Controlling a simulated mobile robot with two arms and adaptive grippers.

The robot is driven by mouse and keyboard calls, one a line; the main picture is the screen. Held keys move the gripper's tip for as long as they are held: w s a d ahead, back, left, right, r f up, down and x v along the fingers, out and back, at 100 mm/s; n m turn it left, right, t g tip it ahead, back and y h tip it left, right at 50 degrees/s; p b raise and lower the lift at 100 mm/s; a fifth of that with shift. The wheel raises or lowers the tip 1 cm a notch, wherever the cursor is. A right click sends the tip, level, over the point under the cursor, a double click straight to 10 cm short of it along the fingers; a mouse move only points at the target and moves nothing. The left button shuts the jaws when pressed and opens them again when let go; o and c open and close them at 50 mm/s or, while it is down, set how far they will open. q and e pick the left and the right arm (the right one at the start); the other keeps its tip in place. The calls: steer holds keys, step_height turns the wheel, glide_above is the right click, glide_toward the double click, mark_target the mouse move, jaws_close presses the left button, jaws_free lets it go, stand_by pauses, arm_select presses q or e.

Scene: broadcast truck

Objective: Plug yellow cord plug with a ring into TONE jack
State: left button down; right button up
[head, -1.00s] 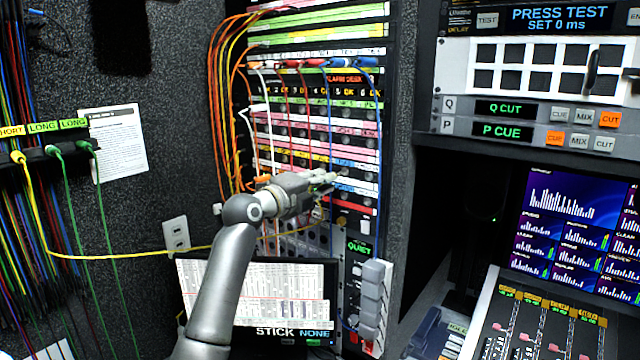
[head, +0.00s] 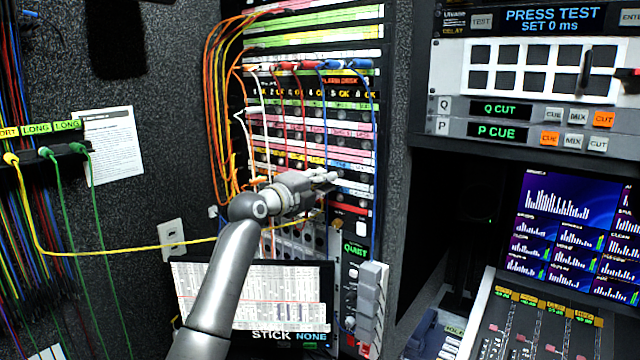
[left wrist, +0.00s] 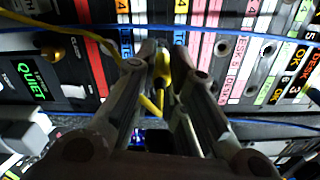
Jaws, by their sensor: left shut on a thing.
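My left gripper (head: 325,177) is at the lower part of the patch bay (head: 312,142), close to its face. In the left wrist view the gripper (left wrist: 163,62) is shut on a yellow plug (left wrist: 162,72), held between the fingertips and pointing toward the panel. The yellow cord (head: 130,250) runs from the rack at the left across to the gripper. I cannot tell whether the plug tip touches a jack, and its ring is not clear. The TONE label is not readable. My right gripper is not in view.
Orange cords (head: 215,110) hang at the panel's left. A blue cord (head: 376,130) loops down its right side and crosses the left wrist view (left wrist: 200,29). A QUIET unit (head: 355,250) sits under the panel.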

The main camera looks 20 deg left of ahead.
arm_select(q)
steer(key=shift+w+d+r, duration=0.1)
steer(key=shift+w+d, duration=0.1)
steer(key=shift+w, duration=0.3)
steer(key=shift+w+d, duration=0.1)
steer(key=shift+w, duration=0.15)
steer(key=c, duration=1.4)
jaws_free()
steer(key=v, duration=1.2)
steer(key=shift+w, duration=0.1)
